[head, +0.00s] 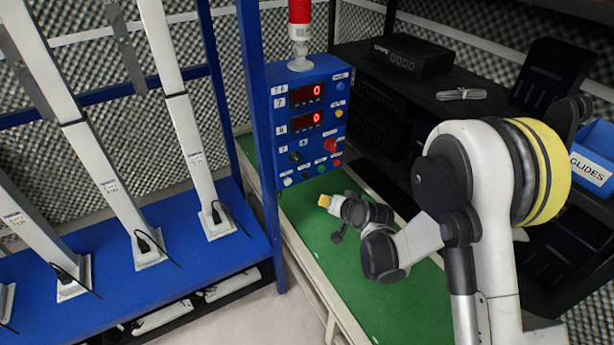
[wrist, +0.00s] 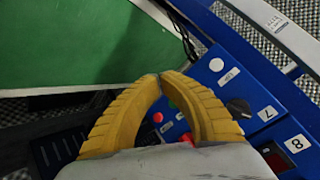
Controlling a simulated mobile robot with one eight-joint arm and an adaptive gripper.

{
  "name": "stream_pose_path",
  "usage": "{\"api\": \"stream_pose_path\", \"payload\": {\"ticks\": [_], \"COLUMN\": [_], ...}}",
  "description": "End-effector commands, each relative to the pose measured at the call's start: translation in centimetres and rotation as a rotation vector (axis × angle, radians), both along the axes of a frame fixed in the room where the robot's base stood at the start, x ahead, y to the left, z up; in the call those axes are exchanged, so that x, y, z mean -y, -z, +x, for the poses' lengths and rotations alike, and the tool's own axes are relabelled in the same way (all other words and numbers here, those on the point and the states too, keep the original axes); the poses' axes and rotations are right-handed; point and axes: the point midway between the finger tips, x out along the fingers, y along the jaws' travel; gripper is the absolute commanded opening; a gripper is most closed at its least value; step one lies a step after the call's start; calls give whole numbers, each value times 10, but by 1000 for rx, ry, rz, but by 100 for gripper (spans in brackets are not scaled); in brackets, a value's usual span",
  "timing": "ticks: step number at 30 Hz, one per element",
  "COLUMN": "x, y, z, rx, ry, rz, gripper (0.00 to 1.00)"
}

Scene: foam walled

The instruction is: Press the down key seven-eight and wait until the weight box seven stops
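The blue control panel (head: 312,80) stands at the middle top. It has two red displays, each reading 0, and several coloured buttons and knobs; the button labels are too small to read. My gripper (head: 325,201) shows its yellow tip just below the panel's lower edge. In the wrist view my gripper (wrist: 159,76) has both yellow fingertips together with nothing between them. The panel (wrist: 255,75) lies right of the fingers there, with a black knob (wrist: 238,108) beside the label 7 and a white button (wrist: 217,65). I cannot identify weight box seven.
White slanted columns (head: 195,150) with black cables stand on a blue base (head: 205,270) at left. A green surface (head: 330,240) lies under my gripper. A black shelf (head: 400,100) and a blue GLIDES bin (head: 592,165) are at right.

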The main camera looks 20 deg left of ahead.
Motion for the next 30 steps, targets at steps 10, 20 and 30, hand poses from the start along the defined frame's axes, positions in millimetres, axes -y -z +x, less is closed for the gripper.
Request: {"api": "stream_pose_path", "payload": {"ticks": [10,20,30], "x": [-25,-57,-67], "y": [0,0,0], "z": [21,49,57], "rx": [0,0,1], "ry": [-1,0,-1], "rz": [-1,0,-1], "gripper": [0,0,0]}}
